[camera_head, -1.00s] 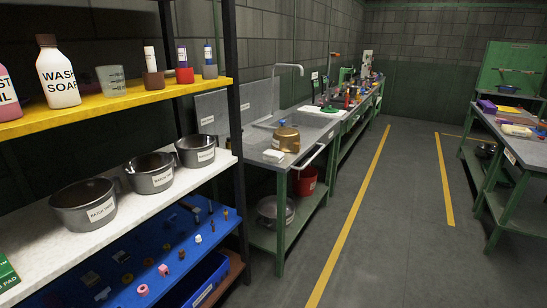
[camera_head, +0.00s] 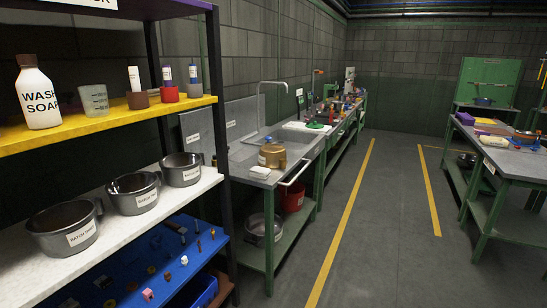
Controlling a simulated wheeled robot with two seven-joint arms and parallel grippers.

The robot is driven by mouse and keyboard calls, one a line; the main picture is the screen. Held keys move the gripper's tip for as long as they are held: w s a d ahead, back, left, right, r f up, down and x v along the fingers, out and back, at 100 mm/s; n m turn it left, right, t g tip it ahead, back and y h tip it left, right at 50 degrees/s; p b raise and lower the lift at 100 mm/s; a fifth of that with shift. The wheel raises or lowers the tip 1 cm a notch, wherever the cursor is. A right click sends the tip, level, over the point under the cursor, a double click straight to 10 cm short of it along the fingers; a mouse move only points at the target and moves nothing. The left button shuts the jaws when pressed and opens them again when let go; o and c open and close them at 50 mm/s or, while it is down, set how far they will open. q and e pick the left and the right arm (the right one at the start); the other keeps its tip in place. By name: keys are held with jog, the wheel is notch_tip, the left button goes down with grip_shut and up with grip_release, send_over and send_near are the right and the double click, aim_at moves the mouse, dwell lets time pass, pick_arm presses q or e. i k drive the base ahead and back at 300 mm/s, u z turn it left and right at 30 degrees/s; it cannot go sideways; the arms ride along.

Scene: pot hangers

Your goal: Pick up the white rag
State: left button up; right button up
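I cannot tell for sure which thing is the white rag. A flat white piece (camera_head: 306,128), perhaps cloth, lies on the counter behind the sink basin (camera_head: 262,150). A small white block-like item (camera_head: 260,171) sits at the counter's near end, in front of a brass-coloured pot (camera_head: 272,155). Another whitish item (camera_head: 495,141) lies on the right table. All are too small to identify. Neither of my grippers shows in this view.
A shelf rack at left holds a wash soap bottle (camera_head: 38,92) on its yellow shelf (camera_head: 100,119) and several dark pots (camera_head: 133,193) below. A red bucket (camera_head: 292,197) stands under the sink counter. The grey floor (camera_head: 390,215) between counter and right table (camera_head: 510,158) is clear.

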aim_at(258, 172)
jog(key=z, duration=1.15)
jog(key=i, duration=2.95)
jog(key=u, duration=3.8)
